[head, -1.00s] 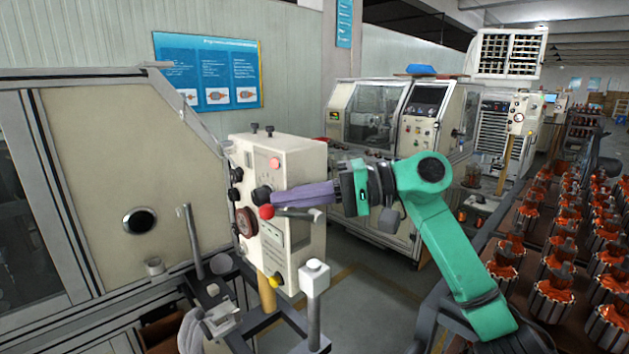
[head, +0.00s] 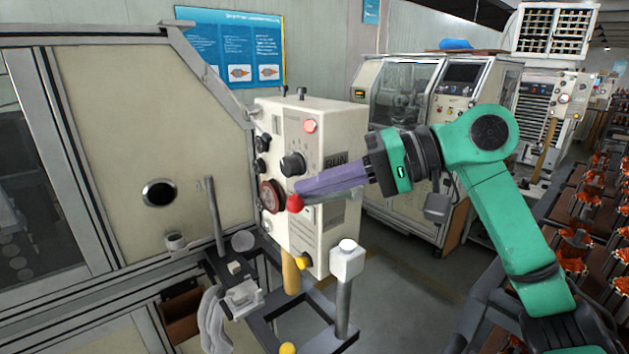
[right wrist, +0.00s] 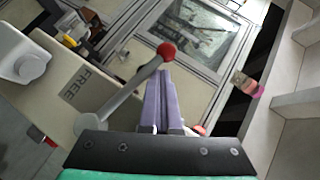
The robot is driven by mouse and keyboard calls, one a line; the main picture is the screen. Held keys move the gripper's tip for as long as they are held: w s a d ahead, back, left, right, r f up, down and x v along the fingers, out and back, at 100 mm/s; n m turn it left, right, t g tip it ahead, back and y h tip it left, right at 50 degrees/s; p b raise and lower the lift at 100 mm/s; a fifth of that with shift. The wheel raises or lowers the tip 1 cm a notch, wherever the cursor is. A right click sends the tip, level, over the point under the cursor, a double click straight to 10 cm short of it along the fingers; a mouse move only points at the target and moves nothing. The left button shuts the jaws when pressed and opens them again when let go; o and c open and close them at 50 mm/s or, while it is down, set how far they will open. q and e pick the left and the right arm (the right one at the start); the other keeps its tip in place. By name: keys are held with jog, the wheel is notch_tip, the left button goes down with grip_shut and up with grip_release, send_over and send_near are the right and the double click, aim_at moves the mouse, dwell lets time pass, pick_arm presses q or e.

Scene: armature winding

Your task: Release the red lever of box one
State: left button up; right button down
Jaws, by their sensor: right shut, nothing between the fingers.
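Box one (head: 318,230) is a cream control box on a yellow post, with buttons and dials on its front. Its lever is a grey bar with a red ball knob (head: 294,203) standing out in front of the panel. In the right wrist view the red knob (right wrist: 166,51) tops the slanting bar, just ahead of the fingertips. My right gripper (head: 300,187) is shut and empty. Its purple fingers lie just above the bar in the head view, close to the knob. I cannot tell whether they touch the lever. My left gripper is not in view.
A white-capped post (head: 346,262) stands right in front of the box. A grey upright rod (head: 214,215) stands to its left, before the large cream machine (head: 120,130). Racks of copper-wound armatures (head: 580,240) line the right side.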

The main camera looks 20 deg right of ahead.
jog(key=shift+f+h, duration=0.45)
jog(key=shift+h, duration=0.05)
jog(key=shift+a+f+b, duration=0.25)
jog(key=shift+f+b, duration=0.15)
jog(key=shift+s+a+f+n, duration=0.15)
jog(key=shift+s+n, duration=0.15)
jog(key=shift+s+f+n+h, duration=0.25)
jog(key=shift+f+n+h, duration=0.2)
jog(key=shift+h, duration=0.25)
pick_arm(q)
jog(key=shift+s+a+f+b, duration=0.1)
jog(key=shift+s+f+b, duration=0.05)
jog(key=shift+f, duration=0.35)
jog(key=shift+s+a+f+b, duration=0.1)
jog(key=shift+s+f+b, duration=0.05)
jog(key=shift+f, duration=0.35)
pick_arm(e)
jog(key=shift+w+f+n+h, duration=0.15)
jog(key=shift+f+n+h, duration=0.2)
jog(key=shift+f+h, duration=0.35)
jog(key=shift+r, duration=0.1)
jog(key=shift+r+p, duration=0.75)
jog(key=shift+r, duration=0.05)
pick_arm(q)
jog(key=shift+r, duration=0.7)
